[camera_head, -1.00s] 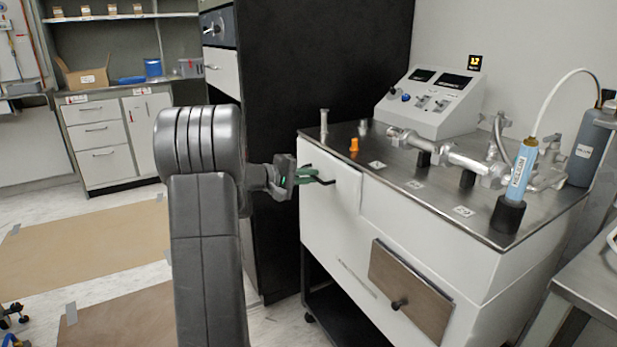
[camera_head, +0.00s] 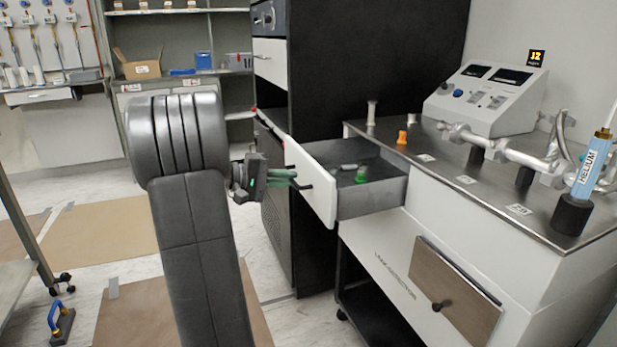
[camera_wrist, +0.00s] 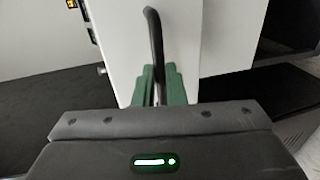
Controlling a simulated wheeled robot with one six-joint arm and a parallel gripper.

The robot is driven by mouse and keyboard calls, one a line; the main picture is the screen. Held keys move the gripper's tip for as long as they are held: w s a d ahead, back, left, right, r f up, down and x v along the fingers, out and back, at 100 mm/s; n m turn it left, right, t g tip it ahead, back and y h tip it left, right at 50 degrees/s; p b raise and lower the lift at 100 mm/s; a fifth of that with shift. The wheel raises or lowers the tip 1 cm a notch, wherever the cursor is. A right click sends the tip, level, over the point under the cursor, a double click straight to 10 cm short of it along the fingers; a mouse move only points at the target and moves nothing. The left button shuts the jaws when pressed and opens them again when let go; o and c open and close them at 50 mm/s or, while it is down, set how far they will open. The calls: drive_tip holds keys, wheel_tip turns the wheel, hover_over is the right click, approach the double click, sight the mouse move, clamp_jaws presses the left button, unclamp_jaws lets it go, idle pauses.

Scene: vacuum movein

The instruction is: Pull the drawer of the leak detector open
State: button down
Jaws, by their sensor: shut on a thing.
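The leak detector (camera_head: 400,262) is a white cart with a steel top at the right of the head view. Its upper drawer (camera_head: 318,194) stands out well to the left, with its grey inside showing. A green item (camera_head: 361,176) and a grey piece lie in it. My gripper (camera_head: 296,181) is in front of the white drawer front, its green fingers shut on the black drawer handle (camera_head: 304,186). The wrist view shows the handle (camera_wrist: 154,45) as a dark bar running between the green fingers (camera_wrist: 160,84).
A brown panel with a black knob (camera_head: 438,306) sits low on the cart front. A tall black cabinet (camera_head: 340,80) stands behind the drawer. A control box (camera_head: 485,98) and a blue helium cylinder (camera_head: 590,172) stand on the top. Floor shows at the left.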

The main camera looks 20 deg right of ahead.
drive_tip(key=shift+f+v, duration=0.15)
drive_tip(key=shift+v, duration=0.7)
drive_tip(key=shift+f+v, duration=0.2)
drive_tip(key=shift+v, duration=0.6)
drive_tip(key=c, duration=1.5)
unclamp_jaws()
drive_tip(key=shift+a, duration=0.1)
drive_tip(key=p+v, duration=0.3)
drive_tip(key=v, duration=1)
drive_tip(key=shift+a, duration=0.35)
drive_tip(key=shift+r, duration=0.1)
drive_tip(key=b+x, duration=0.3)
drive_tip(key=x, duration=1.1)
